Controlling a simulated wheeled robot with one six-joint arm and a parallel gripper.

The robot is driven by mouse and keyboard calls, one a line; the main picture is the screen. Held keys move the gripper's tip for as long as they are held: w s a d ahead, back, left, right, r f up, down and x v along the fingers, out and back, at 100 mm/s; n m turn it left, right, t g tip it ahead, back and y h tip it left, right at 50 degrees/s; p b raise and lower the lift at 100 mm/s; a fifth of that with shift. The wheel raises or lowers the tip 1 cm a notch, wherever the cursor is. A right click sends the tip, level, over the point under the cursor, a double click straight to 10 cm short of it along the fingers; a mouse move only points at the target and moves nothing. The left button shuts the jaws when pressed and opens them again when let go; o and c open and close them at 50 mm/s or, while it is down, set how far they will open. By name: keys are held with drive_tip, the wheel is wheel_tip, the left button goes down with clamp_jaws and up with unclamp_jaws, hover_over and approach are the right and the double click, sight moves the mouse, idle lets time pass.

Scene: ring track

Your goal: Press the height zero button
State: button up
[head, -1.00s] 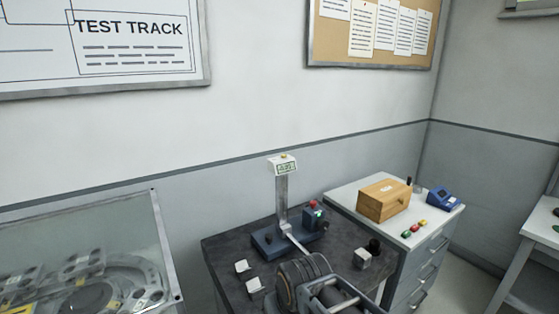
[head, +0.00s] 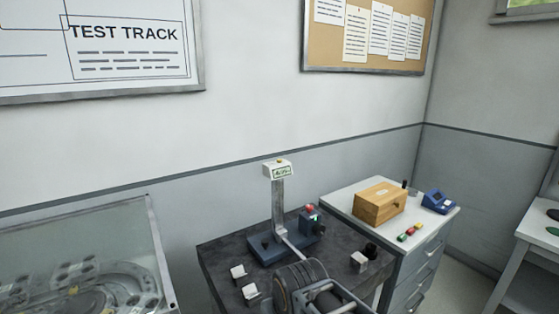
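A height gauge stands on the dark table (head: 225,262), with a pale upright post (head: 279,200) on a blue-grey base (head: 265,246). Its white head has a small green display (head: 281,172), whose digits are too small to read surely. A small yellow-red button (head: 280,161) is on top of the head. A blue-grey box beside the post carries a red knob (head: 310,208) and a green spot (head: 315,218). Which control is the height zero button cannot be read. My arm's dark wrist rises from the bottom edge in front of the gauge; my gripper's fingers do not show.
Two small white pieces (head: 238,272) lie at the table's front left, and a grey block with a dark knob (head: 360,261) at its right. A drawer cabinet (head: 340,202) at right bears a wooden box (head: 379,203) and a blue device (head: 439,201). A glass-covered track (head: 80,225) stands left.

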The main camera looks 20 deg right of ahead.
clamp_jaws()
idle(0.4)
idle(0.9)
